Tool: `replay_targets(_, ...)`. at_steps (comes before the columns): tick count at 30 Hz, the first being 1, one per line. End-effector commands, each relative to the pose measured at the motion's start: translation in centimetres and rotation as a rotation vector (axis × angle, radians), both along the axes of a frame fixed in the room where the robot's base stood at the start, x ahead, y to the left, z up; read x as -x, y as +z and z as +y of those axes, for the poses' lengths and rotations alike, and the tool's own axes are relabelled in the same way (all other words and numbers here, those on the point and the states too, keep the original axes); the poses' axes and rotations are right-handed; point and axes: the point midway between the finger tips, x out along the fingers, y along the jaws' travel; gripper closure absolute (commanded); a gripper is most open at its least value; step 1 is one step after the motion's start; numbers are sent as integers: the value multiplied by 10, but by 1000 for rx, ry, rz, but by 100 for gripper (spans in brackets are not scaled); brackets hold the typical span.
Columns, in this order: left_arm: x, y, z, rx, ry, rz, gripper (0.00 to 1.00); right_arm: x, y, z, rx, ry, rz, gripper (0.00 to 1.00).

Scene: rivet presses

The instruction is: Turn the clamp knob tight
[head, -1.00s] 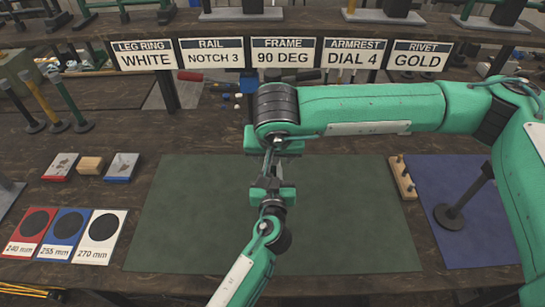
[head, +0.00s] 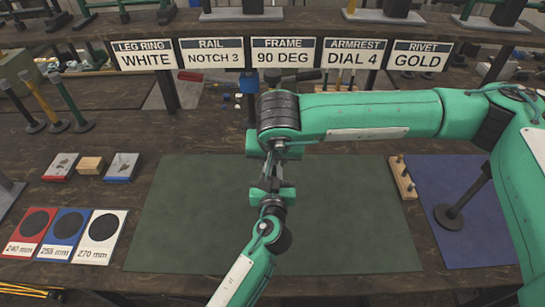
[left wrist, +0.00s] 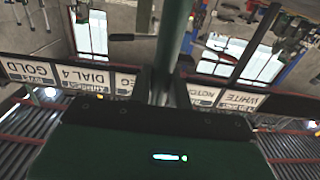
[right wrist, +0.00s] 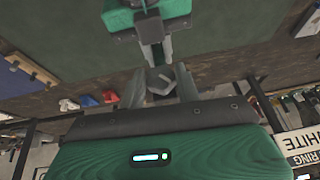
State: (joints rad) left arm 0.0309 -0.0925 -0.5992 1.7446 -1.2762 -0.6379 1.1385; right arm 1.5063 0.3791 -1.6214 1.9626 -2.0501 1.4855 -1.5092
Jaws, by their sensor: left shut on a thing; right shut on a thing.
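My left gripper (head: 271,180) comes up from the bottom of the head view over the green mat. My right gripper (head: 274,162) points down and meets it fingertip to fingertip. In the right wrist view, a small grey faceted piece, seemingly the clamp knob (right wrist: 160,80), sits between the right gripper's fingers, which are shut on it. The left gripper's green body and fingers show just beyond it. The left gripper is shut on a small part, seemingly the clamp, mostly hidden by fingers. In the left wrist view, a dark green upright shape rises beyond the fingers; I cannot tell what it is.
The green mat (head: 340,235) is clear around the grippers. A blue mat (head: 480,235) with a black stand (head: 465,200) and a wooden peg block (head: 402,177) lie right. Red, blue and white size cards (head: 103,230) lie left. Label signs (head: 286,53) hang behind.

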Motion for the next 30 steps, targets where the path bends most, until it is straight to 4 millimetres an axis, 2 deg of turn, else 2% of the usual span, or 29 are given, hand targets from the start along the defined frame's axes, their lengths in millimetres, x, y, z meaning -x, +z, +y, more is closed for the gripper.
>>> replay_targets(8,0,1,0,0,0,-1,100,1,-2,-3,-146,-2,3,90)
replay_targets(21,0,1,0,1,0,-1,100,1,-4,-8,-483,-2,1,90)
replay_targets(30,0,1,0,1,0,-1,100,1,-5,-9,-625,-1,-1,90)
